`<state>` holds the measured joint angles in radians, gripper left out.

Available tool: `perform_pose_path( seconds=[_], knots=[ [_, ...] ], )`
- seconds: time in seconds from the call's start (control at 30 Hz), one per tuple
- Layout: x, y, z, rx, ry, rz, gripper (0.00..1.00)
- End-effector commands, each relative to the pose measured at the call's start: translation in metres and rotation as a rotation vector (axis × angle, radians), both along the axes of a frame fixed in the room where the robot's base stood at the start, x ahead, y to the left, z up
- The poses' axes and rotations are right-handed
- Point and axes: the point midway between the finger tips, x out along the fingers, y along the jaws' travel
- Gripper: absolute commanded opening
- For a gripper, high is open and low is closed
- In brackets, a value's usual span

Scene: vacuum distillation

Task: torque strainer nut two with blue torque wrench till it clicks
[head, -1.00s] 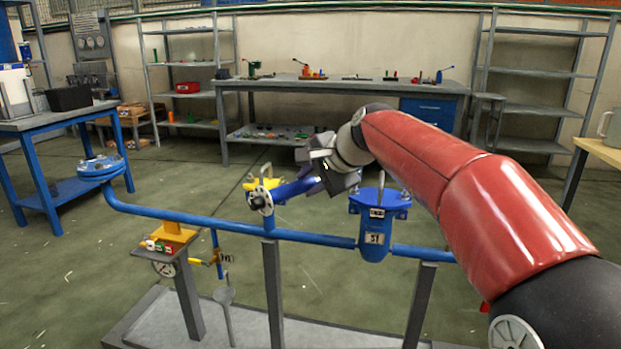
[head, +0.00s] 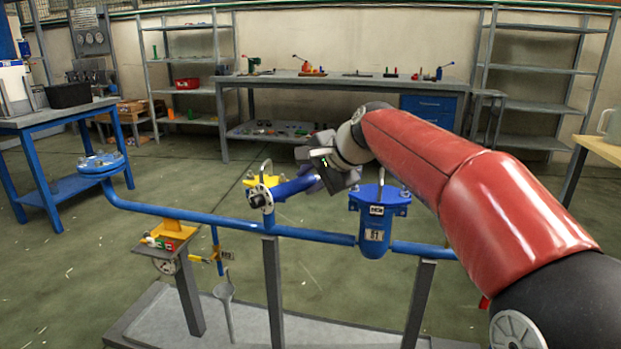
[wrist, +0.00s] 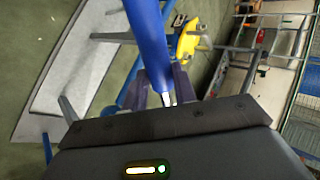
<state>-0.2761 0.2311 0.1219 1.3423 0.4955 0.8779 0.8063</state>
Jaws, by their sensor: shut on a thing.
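The blue strainer (head: 374,228) stands upright on the blue pipe. Its flanged lid (head: 380,194) carries several bolts or nuts and a lifting loop; I cannot tell which nut is number two. My gripper (head: 312,182) is left of the lid and slightly above it, apart from it in the picture. It is shut on the blue torque wrench (head: 292,189), whose handle points left towards the round pipe flange. In the wrist view the wrench (wrist: 151,45) runs up from between the fingers of my gripper (wrist: 163,88), with a short silver part near them. The wrench's head is not clearly seen.
The blue pipe (head: 320,236) runs across on grey posts. A round flange (head: 261,198) and a yellow part stand close left of the wrench. A blue flanged end (head: 100,163) and yellow tray (head: 172,235) are further left. A workbench (head: 345,82) stands behind.

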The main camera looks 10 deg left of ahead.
Motion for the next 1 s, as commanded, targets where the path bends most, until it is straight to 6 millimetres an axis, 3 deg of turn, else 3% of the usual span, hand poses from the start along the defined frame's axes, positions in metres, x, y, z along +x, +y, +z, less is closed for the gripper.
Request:
perform_pose_path(
  seconds=[0.43, 1.0],
  knots=[
    [0.0, 0.0, 0.003, 0.003, -0.006, -0.001, 0.0],
    [0.0, 0.0, -0.009, 0.004, -0.005, -0.001, 0.0]
  ],
)
